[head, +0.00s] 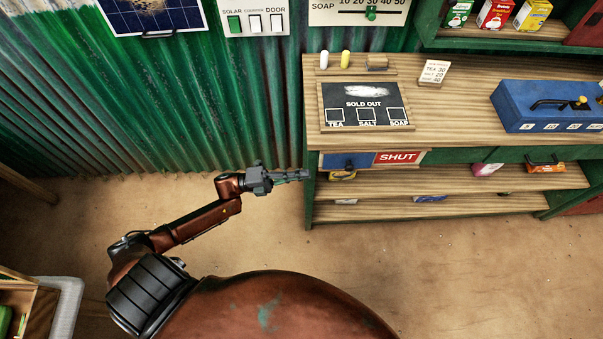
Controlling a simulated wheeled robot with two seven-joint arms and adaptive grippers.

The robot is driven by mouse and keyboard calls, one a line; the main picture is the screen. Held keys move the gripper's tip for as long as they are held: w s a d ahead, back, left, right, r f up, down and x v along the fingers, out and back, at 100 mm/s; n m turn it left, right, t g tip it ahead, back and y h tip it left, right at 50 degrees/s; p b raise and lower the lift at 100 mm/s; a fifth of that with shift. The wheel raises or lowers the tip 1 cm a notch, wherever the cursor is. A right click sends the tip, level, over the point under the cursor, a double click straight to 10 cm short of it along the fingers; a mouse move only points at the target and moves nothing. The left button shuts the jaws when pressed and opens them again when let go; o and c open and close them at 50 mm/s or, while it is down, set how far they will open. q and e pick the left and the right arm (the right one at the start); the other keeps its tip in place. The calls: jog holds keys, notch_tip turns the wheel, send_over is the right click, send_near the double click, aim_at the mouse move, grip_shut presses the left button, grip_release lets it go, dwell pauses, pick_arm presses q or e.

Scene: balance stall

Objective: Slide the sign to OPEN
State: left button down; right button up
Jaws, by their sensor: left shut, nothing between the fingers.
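The sliding sign (399,157) is on the front of the counter, just below its top edge. Its red part reads SHUT, and a blue panel (340,160) with a dark knob (349,165) lies to its left. No OPEN lettering shows. My left gripper (303,174) is shut and empty. Its fingertips point right, close to the counter's left front corner, left of and slightly lower than the blue panel. I cannot tell whether they touch the counter. My right gripper is not in view.
The counter (460,135) holds a SOLD OUT board (366,105), a price card (434,73) and a blue box (548,105). Shelves below (450,181) hold several packets. A SOLAR and DOOR switch panel (256,18) is on the green wall. The floor before the counter is clear.

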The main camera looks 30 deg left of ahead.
pick_arm(q)
jog(key=b, duration=0.1)
send_near(349, 165)
jog(key=w+d, duration=0.1)
jog(key=d, duration=0.2)
jog(key=w+d, duration=0.1)
jog(key=shift+w+d+f, duration=0.2)
jog(key=shift+w, duration=0.15)
jog(key=shift+w+d+r, duration=0.1)
jog(key=shift+d, duration=0.05)
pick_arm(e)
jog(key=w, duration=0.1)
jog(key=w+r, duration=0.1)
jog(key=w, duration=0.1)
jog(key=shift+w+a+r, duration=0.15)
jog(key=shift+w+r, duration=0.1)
